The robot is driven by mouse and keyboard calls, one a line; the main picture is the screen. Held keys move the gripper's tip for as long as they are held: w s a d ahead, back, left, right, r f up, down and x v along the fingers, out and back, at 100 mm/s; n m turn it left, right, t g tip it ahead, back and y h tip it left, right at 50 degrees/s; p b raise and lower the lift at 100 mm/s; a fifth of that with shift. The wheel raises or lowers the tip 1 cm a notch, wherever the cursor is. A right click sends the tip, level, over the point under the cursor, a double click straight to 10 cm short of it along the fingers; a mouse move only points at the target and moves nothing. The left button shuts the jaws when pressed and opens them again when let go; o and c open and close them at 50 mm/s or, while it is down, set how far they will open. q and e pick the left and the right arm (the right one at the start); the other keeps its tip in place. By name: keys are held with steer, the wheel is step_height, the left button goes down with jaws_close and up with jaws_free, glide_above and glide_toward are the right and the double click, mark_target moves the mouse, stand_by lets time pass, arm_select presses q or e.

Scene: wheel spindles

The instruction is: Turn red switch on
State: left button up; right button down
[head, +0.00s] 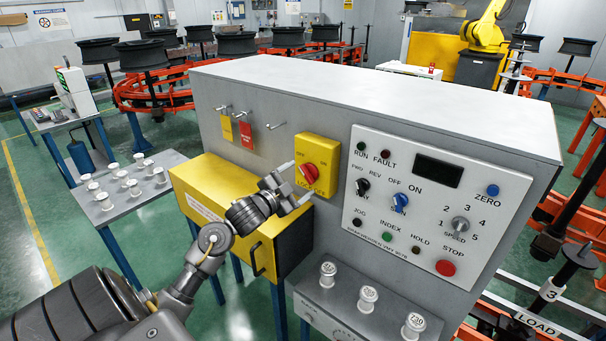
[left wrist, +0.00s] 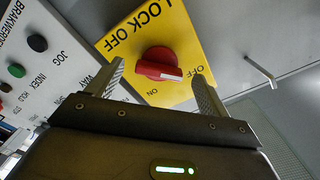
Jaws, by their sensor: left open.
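The red switch (head: 309,172) is a rotary knob on a yellow plate (head: 328,149) on the front of the grey cabinet. In the left wrist view the red knob (left wrist: 158,62) has a white mark at its right end, and the yellow plate (left wrist: 185,40) carries OFF, ON and LOCK OFF lettering. My left gripper (head: 294,183) is open and empty, just in front of the knob. In the left wrist view its fingers (left wrist: 158,80) stand on either side of the knob, with no clear contact. My right gripper is not in view.
A control panel (head: 436,195) with buttons and dials is right of the switch. Metal hooks with yellow (head: 226,127) and red tags (head: 246,135) are to its left. A yellow box (head: 215,190) sits below left, and a ledge with white-capped spindles (head: 367,297) below right.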

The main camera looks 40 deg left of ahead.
mark_target(308, 173)
arm_select(q)
steer(key=shift+w, duration=1.25)
